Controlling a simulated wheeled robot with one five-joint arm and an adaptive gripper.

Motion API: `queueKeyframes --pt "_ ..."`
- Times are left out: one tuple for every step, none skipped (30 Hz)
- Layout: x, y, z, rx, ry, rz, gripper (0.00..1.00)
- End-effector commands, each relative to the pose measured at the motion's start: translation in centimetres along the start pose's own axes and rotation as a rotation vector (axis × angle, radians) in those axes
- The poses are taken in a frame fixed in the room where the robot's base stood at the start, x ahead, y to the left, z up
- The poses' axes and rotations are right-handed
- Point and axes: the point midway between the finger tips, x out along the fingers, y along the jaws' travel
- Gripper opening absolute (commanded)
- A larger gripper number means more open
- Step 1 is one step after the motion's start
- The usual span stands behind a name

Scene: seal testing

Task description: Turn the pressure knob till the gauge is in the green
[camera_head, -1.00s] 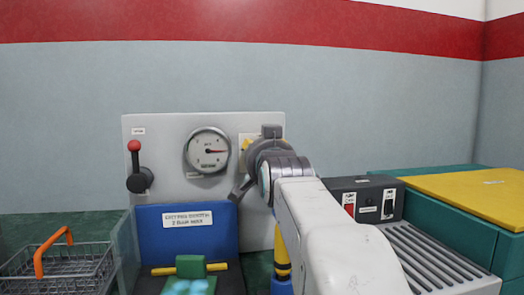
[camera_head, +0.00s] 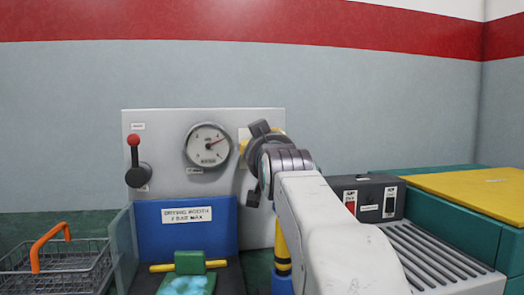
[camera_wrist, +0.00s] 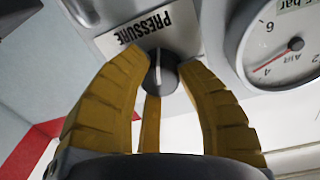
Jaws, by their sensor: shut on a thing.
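The pressure knob (camera_wrist: 163,74) is small, round and dark with a pale line on its face. In the wrist view it sits under the PRESSURE label (camera_wrist: 149,27). My gripper (camera_wrist: 162,80) has its yellow fingers closed around the knob, one on either side. In the head view my gripper (camera_head: 258,146) is at the panel, right of the gauge, and hides the knob. The round white gauge (camera_head: 208,145) has its red needle pointing right and slightly up. The gauge in the wrist view (camera_wrist: 283,45) shows the red needle near the 4. I cannot make out a green band.
The light grey panel (camera_head: 163,125) carries a red-topped lever (camera_head: 134,150) on the left. Below are a blue block (camera_head: 187,235) and a wire basket (camera_head: 55,265) with an orange handle. A black switch box (camera_head: 376,200) and ribbed grey surface (camera_head: 440,258) lie right of my arm.

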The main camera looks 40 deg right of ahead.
Motion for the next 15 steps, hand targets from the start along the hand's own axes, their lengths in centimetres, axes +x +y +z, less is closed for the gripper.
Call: queueKeyframes --pt "-0.15 -0.17 -0.69 -0.021 0.021 -0.004 0.01" --pt "-0.15 -0.18 -0.69 -0.032 0.021 -0.004 0.01" --pt "-0.15 -0.19 -0.7 -0.048 0.022 -0.004 0.01" --pt "-0.16 -0.2 -0.7 -0.057 0.022 -0.005 0.01" --pt "-0.16 -0.21 -0.71 -0.065 0.023 -0.005 0.01" --pt "-0.16 -0.22 -0.71 -0.076 0.023 -0.005 0.01" --pt "-0.16 -0.23 -0.72 -0.082 0.023 -0.005 0.01" --pt "-0.16 -0.24 -0.72 -0.087 0.023 -0.005 0.01" --pt "-0.16 -0.24 -0.73 -0.092 0.024 -0.005 0.01" --pt "-0.16 -0.25 -0.74 -0.096 0.024 -0.005 0.01" --pt "-0.16 -0.25 -0.74 -0.099 0.024 -0.005 0.01" --pt "-0.16 -0.26 -0.75 -0.102 0.024 -0.005 0.01" --pt "-0.16 -0.27 -0.75 -0.103 0.024 -0.005 0.01" --pt "-0.16 -0.27 -0.75 -0.103 0.024 -0.005 0.01" --pt "-0.16 -0.27 -0.76 -0.104 0.024 -0.006 0.01"
